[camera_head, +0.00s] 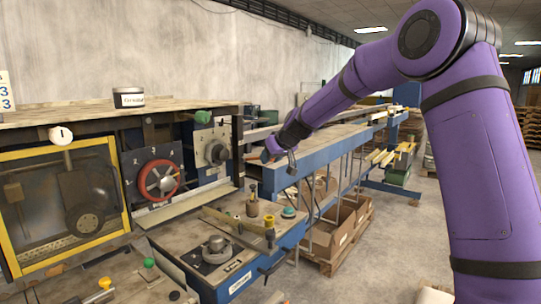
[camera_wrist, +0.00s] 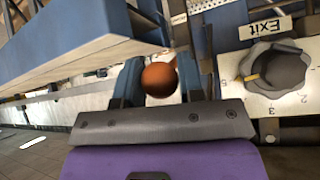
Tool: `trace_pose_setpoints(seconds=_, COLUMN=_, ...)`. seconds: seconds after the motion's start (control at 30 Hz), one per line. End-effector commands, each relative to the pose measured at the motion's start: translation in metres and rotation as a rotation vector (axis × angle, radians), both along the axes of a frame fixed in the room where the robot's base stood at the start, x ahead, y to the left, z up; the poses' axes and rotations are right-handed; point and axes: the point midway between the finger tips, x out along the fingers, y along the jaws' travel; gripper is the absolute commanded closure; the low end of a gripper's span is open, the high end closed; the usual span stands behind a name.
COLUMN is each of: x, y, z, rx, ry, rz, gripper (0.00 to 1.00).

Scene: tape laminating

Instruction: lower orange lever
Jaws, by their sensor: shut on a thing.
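The orange lever shows in the wrist view as a round orange knob (camera_wrist: 158,80) between my two fingers. My gripper (camera_wrist: 159,72) is shut on this knob, with one blue-grey finger on each side. The lever's shaft is mostly hidden behind the knob. In the head view my gripper (camera_head: 271,153) is at the end of the purple arm, by the near end of the long blue conveyor frame.
A grey dial (camera_wrist: 274,68) on a numbered plate, under an "Exit" label (camera_wrist: 265,28), lies right of my gripper in the wrist view. The blue conveyor frame (camera_head: 330,150) runs away behind. A red handwheel (camera_head: 159,180) and yellow-framed window (camera_head: 65,200) are at left.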

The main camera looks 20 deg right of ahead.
Motion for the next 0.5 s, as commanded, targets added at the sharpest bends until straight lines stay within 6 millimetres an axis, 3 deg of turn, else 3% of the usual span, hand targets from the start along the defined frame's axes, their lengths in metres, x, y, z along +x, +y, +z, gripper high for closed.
trace_pose_setpoints(seconds=0.5, x=-0.002, y=-0.002, z=-0.048, rx=0.0, ry=0.011, rz=0.001, gripper=1.0)
